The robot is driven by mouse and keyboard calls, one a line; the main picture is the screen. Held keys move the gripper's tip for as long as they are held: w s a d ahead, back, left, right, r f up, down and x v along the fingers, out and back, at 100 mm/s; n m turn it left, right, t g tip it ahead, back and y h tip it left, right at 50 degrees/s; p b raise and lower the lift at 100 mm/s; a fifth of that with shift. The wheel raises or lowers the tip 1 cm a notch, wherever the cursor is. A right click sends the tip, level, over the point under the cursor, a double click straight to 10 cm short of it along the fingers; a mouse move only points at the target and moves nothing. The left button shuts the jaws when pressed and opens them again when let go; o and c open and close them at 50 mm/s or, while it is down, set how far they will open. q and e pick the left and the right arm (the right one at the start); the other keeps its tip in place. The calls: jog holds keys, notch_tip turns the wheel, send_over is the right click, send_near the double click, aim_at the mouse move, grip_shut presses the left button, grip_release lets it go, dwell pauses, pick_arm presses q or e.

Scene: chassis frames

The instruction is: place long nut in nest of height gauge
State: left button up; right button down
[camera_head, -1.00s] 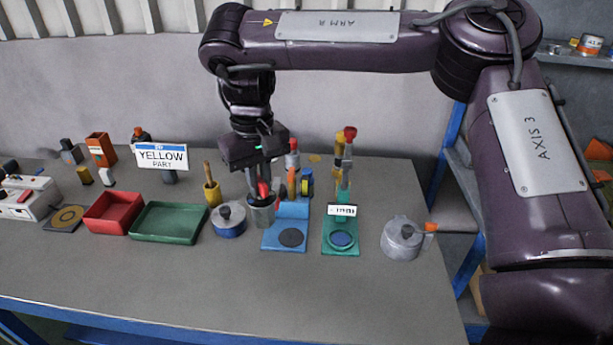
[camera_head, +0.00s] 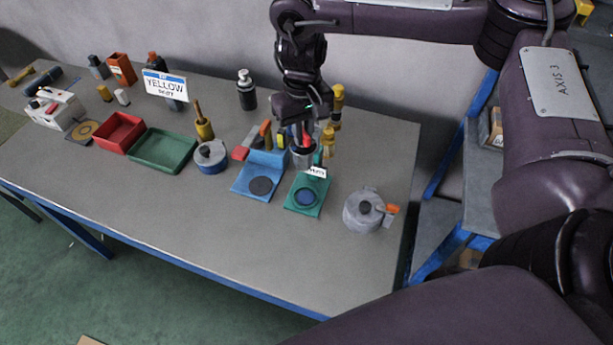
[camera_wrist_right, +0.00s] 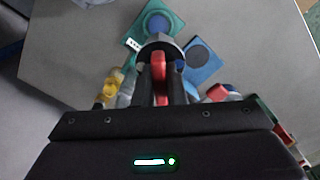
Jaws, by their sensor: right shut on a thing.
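My right gripper (camera_head: 305,128) points down and is shut on the red grip of a grey part (camera_head: 302,158), which seems to be the long nut. In the right wrist view the red grip (camera_wrist_right: 160,72) sits between the fingers, with the grey part's angular rim (camera_wrist_right: 163,43) beyond. The part hangs above the back of a green stand (camera_head: 298,208) with a small white readout (camera_head: 317,171) and a round dark blue nest (camera_head: 306,197). This stand looks like the height gauge. The nest appears empty. My left gripper is not in view.
A blue stand (camera_head: 243,187) with a dark disc is left of the green one. A grey lidded pot (camera_head: 362,213) with an orange tab stands at right. Yellow-topped items (camera_head: 328,147) stand close behind the gripper. Green (camera_head: 150,163) and red (camera_head: 108,142) trays lie left. The table front is clear.

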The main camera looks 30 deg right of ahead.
aim_at(306, 164)
jog(key=f, duration=0.3)
jog(key=f+b, duration=0.1)
jog(key=f, duration=0.6)
jog(key=shift+s+d+b, duration=0.1)
jog(key=shift+d+b, duration=0.2)
jog(key=shift+b, duration=0.1)
jog(key=shift+f, duration=0.3)
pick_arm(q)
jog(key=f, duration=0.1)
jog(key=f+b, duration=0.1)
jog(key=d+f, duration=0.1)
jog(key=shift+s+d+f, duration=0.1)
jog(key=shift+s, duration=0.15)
pick_arm(e)
notch_tip(306, 164, down, 4)
jog(key=c, duration=1.5)
grip_release()
